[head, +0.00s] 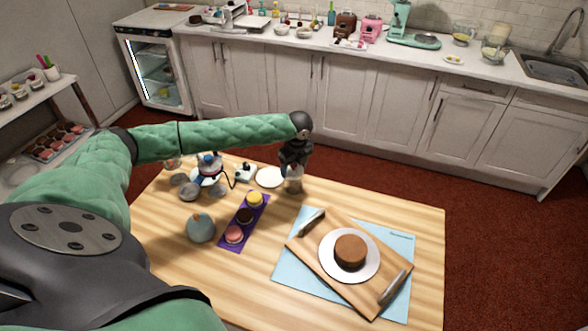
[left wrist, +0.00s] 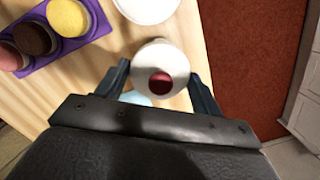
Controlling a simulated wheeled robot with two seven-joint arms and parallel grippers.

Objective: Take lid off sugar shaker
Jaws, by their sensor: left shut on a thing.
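The sugar shaker (head: 294,186) is at the far edge of the wooden table, mostly hidden under my left gripper (head: 293,174) in the head view. The two fingers of my left gripper (left wrist: 160,85) are shut on the lid, one at each side. I cannot tell whether the lid is seated on the shaker or raised. My right gripper is not in view.
A white plate (head: 270,177) lies just left of the shaker. A purple tray (head: 252,222) holds three round cakes. A wooden board (head: 321,258) with a brown cake on a white disc lies on a blue mat (head: 398,246). A pale blue round object (head: 201,228) stands left.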

